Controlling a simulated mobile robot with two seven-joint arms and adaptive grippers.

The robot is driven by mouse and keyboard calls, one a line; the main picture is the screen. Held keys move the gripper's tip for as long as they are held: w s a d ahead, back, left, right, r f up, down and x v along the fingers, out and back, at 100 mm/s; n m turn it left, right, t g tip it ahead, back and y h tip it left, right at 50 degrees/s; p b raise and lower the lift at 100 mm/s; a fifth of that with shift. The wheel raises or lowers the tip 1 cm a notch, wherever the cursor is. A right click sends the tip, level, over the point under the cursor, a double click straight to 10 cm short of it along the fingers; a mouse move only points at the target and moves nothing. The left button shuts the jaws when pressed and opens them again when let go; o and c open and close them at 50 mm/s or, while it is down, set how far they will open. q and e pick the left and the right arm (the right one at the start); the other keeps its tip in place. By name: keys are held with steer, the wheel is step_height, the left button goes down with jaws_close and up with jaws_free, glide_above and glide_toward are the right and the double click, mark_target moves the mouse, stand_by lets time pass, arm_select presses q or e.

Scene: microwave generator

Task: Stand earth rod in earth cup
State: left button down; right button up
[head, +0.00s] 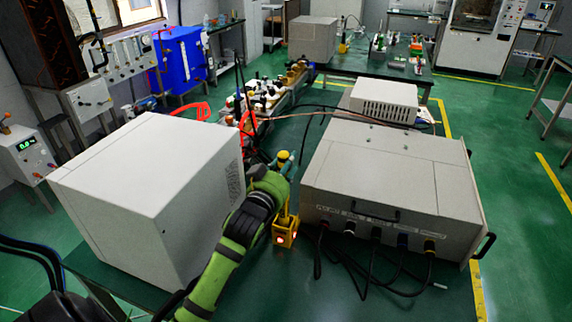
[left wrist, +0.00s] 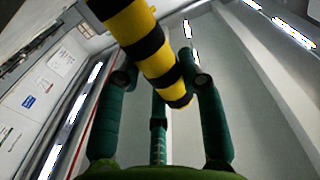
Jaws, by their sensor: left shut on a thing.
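The earth rod (left wrist: 152,45) is yellow with black bands in the left wrist view, and it passes between the fingers of my left gripper (left wrist: 160,95). In the head view my left gripper (head: 283,163) is shut on the rod, whose yellow top (head: 284,155) shows above the fingers. The yellow earth cup (head: 285,234), with small glowing red spots, is directly below the gripper in the picture. The rod's lower part is mostly hidden by my green hand, so I cannot tell whether its end is inside the cup. My right gripper is not in view.
A large white box (head: 140,190) stands close on the left of my arm. Several small fittings crowd the bench behind.

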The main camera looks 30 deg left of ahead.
arm_select(q)
steer(key=shift+f, duration=0.45)
stand_by(0.4)
steer(key=c, duration=0.7)
jaws_free()
steer(key=s+d, duration=0.2)
steer(key=s, duration=1)
steer(key=shift+d, duration=0.25)
